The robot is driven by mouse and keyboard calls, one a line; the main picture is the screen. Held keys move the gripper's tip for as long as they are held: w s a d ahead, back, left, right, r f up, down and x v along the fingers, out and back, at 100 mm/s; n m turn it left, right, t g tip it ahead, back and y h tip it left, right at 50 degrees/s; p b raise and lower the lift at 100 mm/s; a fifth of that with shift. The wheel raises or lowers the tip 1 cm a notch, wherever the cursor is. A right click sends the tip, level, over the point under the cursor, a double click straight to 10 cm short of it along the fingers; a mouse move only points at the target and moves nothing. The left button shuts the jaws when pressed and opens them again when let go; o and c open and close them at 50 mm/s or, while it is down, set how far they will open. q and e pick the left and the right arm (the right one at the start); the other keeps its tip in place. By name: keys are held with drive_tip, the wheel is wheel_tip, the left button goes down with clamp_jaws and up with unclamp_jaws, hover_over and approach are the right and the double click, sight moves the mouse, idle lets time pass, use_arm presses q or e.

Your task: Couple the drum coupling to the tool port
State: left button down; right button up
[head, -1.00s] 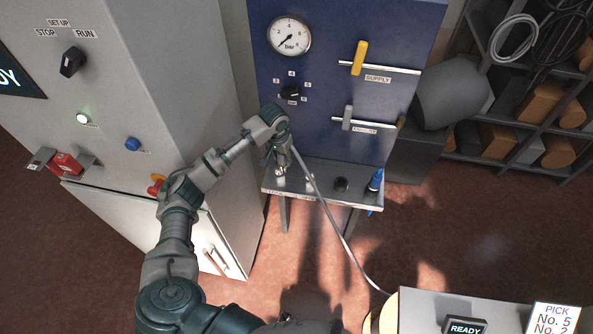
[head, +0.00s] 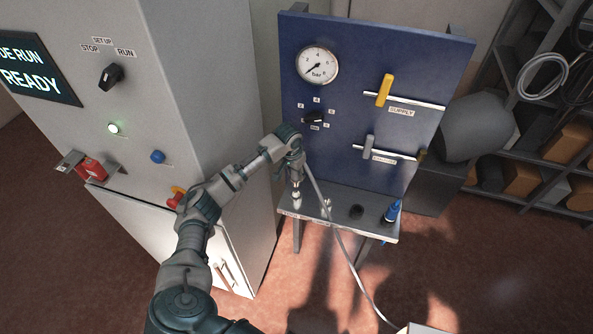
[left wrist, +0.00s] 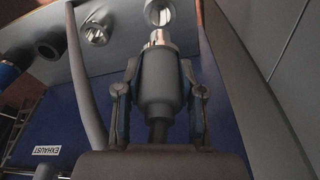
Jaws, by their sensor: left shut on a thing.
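My left gripper (head: 296,178) is shut on the drum coupling, a dark grey sleeve with a bright metal nose. The coupling (left wrist: 158,78) sits between both fingers in the left wrist view, its nose pointing at a metal port (left wrist: 158,12) on the shelf. A small gap seems to separate nose and port. In the head view this port (head: 297,203) is at the shelf's left end, just below the coupling. A second metal port (left wrist: 97,34) is beside it. Labels naming the ports are not readable, so I cannot tell which is the tool port. My right gripper is not in view.
The shelf (head: 375,228) juts from a blue panel (head: 345,120) with a gauge and two levers. It also carries a dark round fitting (head: 356,212) and a blue connector (head: 392,210). A grey hose (head: 345,243) runs down right. A grey cabinet (head: 190,90) stands close left.

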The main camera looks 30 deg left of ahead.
sight(295, 185)
use_arm(q)
wheel_tip(295, 185, down, 3)
drive_tip(key=shift+r, duration=0.15)
drive_tip(key=shift+f+b, duration=0.35)
drive_tip(key=shift+f, duration=0.55)
drive_tip(key=shift+s+p, duration=0.1)
drive_tip(key=shift+p, duration=0.4)
idle(0.9)
drive_tip(key=shift+f+b, duration=0.35)
drive_tip(key=shift+f, duration=1.75)
